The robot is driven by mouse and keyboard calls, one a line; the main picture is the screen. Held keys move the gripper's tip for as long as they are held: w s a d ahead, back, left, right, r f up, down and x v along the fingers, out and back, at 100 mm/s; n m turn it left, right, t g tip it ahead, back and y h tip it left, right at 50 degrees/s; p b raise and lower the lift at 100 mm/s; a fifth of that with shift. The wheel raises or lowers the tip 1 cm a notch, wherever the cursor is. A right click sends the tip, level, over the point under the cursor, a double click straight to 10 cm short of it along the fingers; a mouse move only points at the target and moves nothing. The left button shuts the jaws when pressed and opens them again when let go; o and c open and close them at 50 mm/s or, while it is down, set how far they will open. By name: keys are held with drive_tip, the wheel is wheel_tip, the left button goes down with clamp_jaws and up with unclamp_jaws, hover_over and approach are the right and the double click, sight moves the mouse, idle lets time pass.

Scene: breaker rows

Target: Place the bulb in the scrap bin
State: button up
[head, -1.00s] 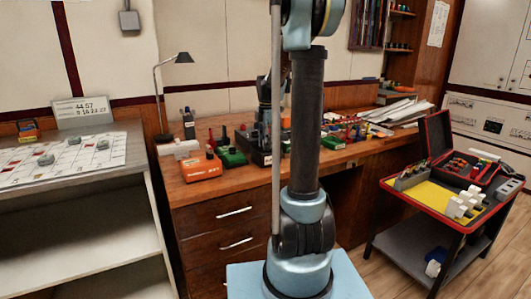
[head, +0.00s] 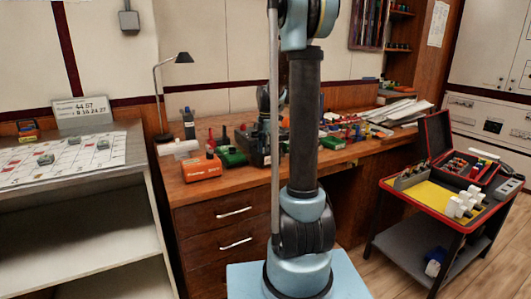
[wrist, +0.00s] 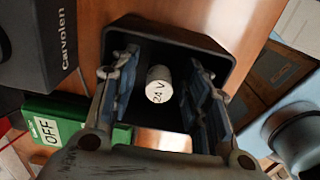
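In the wrist view, a small white cylinder marked "24 V" (wrist: 158,84), which looks like the bulb, shows end-on inside a dark open-topped bin (wrist: 180,32). My gripper (wrist: 163,66) is over the bin with its fingers spread on either side of the cylinder. Gaps show between the cylinder and both fingers. The bin's near side is partly hidden by my gripper. In the head view, a dark bin (head: 257,153) stands on the wooden desk, partly behind my arm; the cylinder is not visible there.
A green box marked "OFF" (wrist: 50,130) and a dark case marked "Carvolen" (wrist: 35,45) lie close to the bin. An orange box (head: 202,168) and lamp (head: 160,95) stand left on the desk. A red-edged trolley (head: 440,215) stands at the right.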

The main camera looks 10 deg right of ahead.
wheel_tip(320, 180, up, 11)
drive_tip(key=s+m, duration=0.4)
drive_tip(key=s, duration=0.5)
drive_tip(key=s+f+m+t, duration=0.1)
drive_tip(key=s+f+m, duration=0.6)
drive_tip(key=s, duration=0.6)
drive_tip(key=s+f+m+t, duration=0.1)
drive_tip(key=s+f+m, duration=0.7)
drive_tip(key=s, duration=0.5)
drive_tip(key=shift+a+f+m, duration=0.2)
drive_tip(key=shift+f+m, duration=0.1)
drive_tip(key=shift+m, duration=0.9)
